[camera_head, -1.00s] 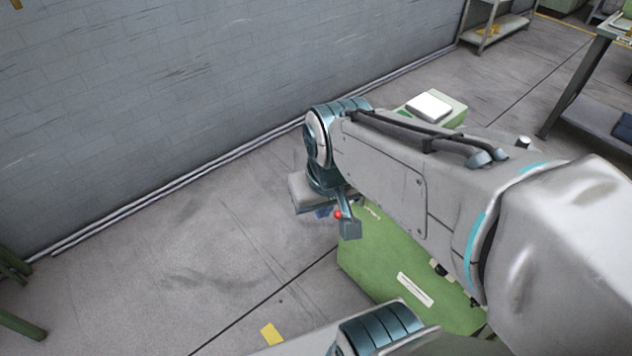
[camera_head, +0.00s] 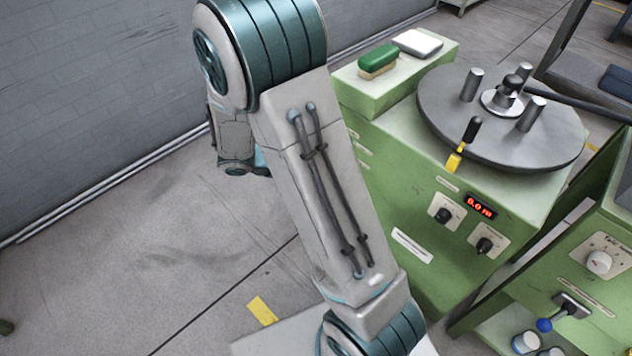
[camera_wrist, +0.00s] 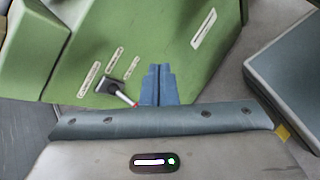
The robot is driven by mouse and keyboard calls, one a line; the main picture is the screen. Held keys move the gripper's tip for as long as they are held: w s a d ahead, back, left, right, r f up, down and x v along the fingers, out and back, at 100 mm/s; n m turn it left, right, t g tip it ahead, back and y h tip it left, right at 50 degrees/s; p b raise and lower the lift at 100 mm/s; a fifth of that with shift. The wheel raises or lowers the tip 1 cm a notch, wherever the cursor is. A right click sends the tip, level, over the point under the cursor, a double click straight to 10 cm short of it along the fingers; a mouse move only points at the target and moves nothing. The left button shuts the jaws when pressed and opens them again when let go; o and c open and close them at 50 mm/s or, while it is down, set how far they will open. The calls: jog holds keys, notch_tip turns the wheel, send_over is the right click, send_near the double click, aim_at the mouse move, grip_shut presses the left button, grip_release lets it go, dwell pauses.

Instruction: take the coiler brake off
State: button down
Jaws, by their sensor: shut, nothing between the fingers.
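The coiler is a green cabinet (camera_head: 400,215) with a round dark plate (camera_head: 445,125) on top, right of my arm in the head view. A black-handled lever with a yellow base (camera_head: 465,145) stands at the plate's front edge; I cannot tell whether this is the brake. In the wrist view, a small lever with a dark end and a pale, red-tipped stem (camera_wrist: 115,92) shows against a green panel (camera_wrist: 140,45), just left of my gripper. My gripper (camera_wrist: 158,68) is shut and empty, with its blue fingers together. The head view does not show its fingers.
A green-and-tan block (camera_head: 378,60) and a white-topped item (camera_head: 418,42) lie on the cabinet's back ledge. Another green cabinet (camera_head: 595,250) with knobs stands close at the right.

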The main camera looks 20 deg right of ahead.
jog(key=w+a+f+n+t+h+b, duration=0.1)
jog(key=w+f+n+t+h+b, duration=0.1)
jog(key=f, duration=0.8)
jog(key=w+a+f+n+t+h+b, duration=0.1)
jog(key=w+f+n+t+b, duration=0.4)
jog(key=f, duration=0.5)
jog(key=w+a+n+t, duration=0.1)
jog(key=w+n, duration=0.1)
jog(key=n, duration=0.1)
jog(key=shift+w+a+f+n+h, duration=0.2)
jog(key=shift+w+n+h, duration=0.1)
jog(key=shift+w+h, duration=0.1)
jog(key=shift+d, duration=0.15)
jog(key=b+x, duration=0.2)
jog(key=x, duration=0.8)
jog(key=shift+s+a+r, duration=0.1)
jog(key=shift+s+r, duration=0.05)
jog(key=shift+r, duration=0.5)
jog(key=shift+s+a+r, duration=0.1)
jog(key=shift+s+r, duration=0.1)
jog(key=shift+r, duration=0.45)
jog(key=shift+s+a+r, duration=0.1)
jog(key=shift+s+r, duration=0.05)
jog(key=shift+r, duration=0.5)
